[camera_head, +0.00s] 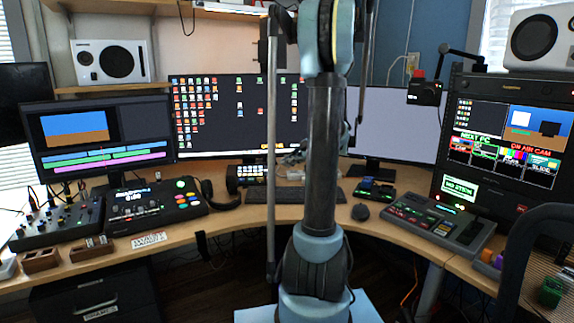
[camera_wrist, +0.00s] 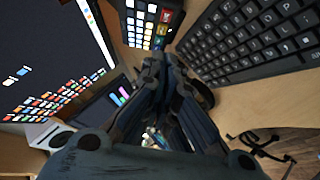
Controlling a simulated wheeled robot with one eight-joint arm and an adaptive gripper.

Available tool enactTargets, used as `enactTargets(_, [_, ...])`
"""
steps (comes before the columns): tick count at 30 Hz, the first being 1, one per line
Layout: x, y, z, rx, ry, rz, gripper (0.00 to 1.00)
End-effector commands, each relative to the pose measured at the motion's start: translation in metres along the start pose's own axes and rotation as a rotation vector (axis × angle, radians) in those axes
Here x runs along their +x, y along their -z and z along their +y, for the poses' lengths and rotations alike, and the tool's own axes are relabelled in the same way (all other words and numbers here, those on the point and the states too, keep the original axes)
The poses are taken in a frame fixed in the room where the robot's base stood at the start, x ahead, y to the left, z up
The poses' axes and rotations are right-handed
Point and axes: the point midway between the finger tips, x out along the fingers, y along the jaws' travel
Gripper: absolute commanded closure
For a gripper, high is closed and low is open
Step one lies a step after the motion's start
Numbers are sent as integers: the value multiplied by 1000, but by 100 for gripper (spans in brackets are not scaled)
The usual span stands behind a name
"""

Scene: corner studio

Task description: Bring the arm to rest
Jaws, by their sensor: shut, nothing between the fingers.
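My arm stands upright in the middle of the head view and hides part of the desk behind it. My gripper (camera_wrist: 163,60) points away from the wrist camera, its dark fingers together with nothing held between them. In the wrist view the fingertips are over the desk, beside a black keyboard (camera_wrist: 245,45) and below a button pad (camera_wrist: 150,25) in the picture. In the head view the gripper is mostly hidden behind my arm.
A curved wooden desk (camera_head: 225,219) holds a monitor with icons (camera_head: 235,115), a left monitor (camera_head: 97,140), a mixer (camera_head: 60,220), a switcher (camera_head: 150,205), the keyboard (camera_head: 262,195), a mouse (camera_head: 360,212) and a right control panel (camera_head: 435,220).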

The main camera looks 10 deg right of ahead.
Motion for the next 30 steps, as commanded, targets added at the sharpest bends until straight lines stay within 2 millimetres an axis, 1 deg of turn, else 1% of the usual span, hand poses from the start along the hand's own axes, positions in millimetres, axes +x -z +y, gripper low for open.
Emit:
enactTargets(2, [0,2,-1,6,3,-1,100])
enactTargets(5, [1,10,-8,42,22,-10,100])
enactTargets(8, [1,26,-23,120,58,-33,100])
enactTargets(13, [-1,59,-60,306,132,-104,100])
enactTargets(19, [-8,90,-108,522,194,-214,100])
enactTargets(24, [-17,109,-150,696,220,-323,100])
enactTargets(30, [-29,125,-201,892,217,-463,100])
